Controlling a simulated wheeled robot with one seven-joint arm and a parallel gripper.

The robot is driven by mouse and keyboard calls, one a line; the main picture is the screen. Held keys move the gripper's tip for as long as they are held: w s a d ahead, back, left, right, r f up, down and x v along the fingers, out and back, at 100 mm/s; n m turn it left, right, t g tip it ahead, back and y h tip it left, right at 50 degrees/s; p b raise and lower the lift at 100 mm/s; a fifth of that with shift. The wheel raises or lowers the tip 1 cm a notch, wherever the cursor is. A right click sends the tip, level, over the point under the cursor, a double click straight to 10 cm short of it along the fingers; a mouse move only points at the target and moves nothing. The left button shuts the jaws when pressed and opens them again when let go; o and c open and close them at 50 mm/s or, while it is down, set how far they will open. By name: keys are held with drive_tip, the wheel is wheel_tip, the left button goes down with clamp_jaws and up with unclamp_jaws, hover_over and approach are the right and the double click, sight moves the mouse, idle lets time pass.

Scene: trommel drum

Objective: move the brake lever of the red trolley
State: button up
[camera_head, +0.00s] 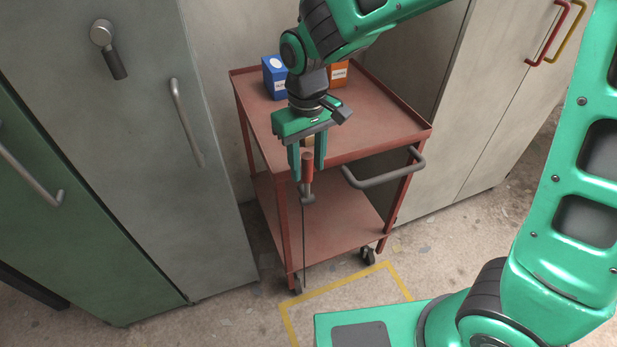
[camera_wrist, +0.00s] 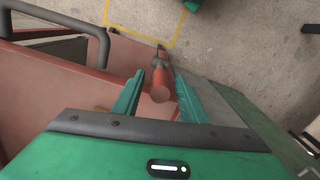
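The red trolley (camera_head: 355,128) stands between the cabinets, with two shelves and casters. Its brake lever (camera_head: 307,168) has a red cylindrical grip on a grey pivot at the front left post, with a thin rod running down towards a caster. The grip points up. My gripper (camera_head: 307,172) hangs fingers down over the lever, one finger on each side of the grip. In the wrist view the round end of the red lever (camera_wrist: 160,88) shows between the fingertips of my gripper (camera_wrist: 160,74). The fingers are apart, with small gaps beside the grip; contact cannot be made out.
A blue box (camera_head: 273,78) and an orange box (camera_head: 338,74) stand on the trolley's top. A grey push handle (camera_head: 385,175) sticks out at its right. A grey cabinet (camera_head: 150,150) stands close on the left. A yellow floor outline (camera_head: 345,284) lies in front on clear floor.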

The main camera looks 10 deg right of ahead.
sight(308, 179)
drive_tip(key=shift+f, duration=2.6)
drive_tip(key=shift+c, duration=0.6)
